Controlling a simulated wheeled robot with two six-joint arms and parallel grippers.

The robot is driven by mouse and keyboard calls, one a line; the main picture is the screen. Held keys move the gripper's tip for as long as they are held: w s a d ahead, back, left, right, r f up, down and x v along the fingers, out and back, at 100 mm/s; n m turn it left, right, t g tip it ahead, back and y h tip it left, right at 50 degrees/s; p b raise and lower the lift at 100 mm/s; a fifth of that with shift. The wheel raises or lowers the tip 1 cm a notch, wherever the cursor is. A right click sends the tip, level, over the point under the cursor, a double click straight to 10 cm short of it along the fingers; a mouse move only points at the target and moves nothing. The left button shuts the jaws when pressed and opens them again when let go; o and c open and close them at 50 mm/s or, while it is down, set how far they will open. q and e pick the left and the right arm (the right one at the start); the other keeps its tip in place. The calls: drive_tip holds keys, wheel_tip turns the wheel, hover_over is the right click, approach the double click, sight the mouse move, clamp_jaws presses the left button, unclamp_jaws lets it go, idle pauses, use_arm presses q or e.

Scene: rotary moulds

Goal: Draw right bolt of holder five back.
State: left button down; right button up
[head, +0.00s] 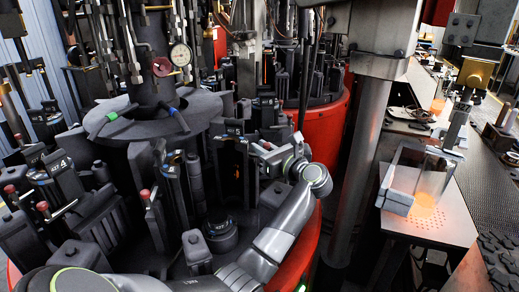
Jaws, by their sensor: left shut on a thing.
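A dark mould holder (232,160) with an open front stands right of the middle of the rotary carousel. My left arm reaches up from the bottom and bends back to the left, so my left gripper (262,149) is at the right side of this holder. The gripper is shut on what seems to be the right bolt there. My right gripper is out of view.
A holder marked 4 (62,165) with red-tipped bolts (42,206) stands at the left. Dark mould blocks crowd the carousel around its round hub (135,118). A thick steel post (358,160) rises right of my arm. A lit plate (428,212) lies farther right.

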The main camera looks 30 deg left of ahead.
use_arm(q)
drive_tip(key=shift+w+d+r+b, duration=0.1)
drive_tip(key=shift+w+d+b, duration=0.15)
drive_tip(key=shift+d, duration=0.4)
drive_tip(key=shift+w+d+r+b, duration=0.15)
drive_tip(key=shift+d+b, duration=0.1)
drive_tip(key=shift+d, duration=0.35)
drive_tip(key=c, duration=1.4)
unclamp_jaws()
drive_tip(key=shift+w+d+f, duration=0.1)
drive_tip(key=shift+w+d, duration=0.05)
drive_tip(key=shift+f, duration=0.1)
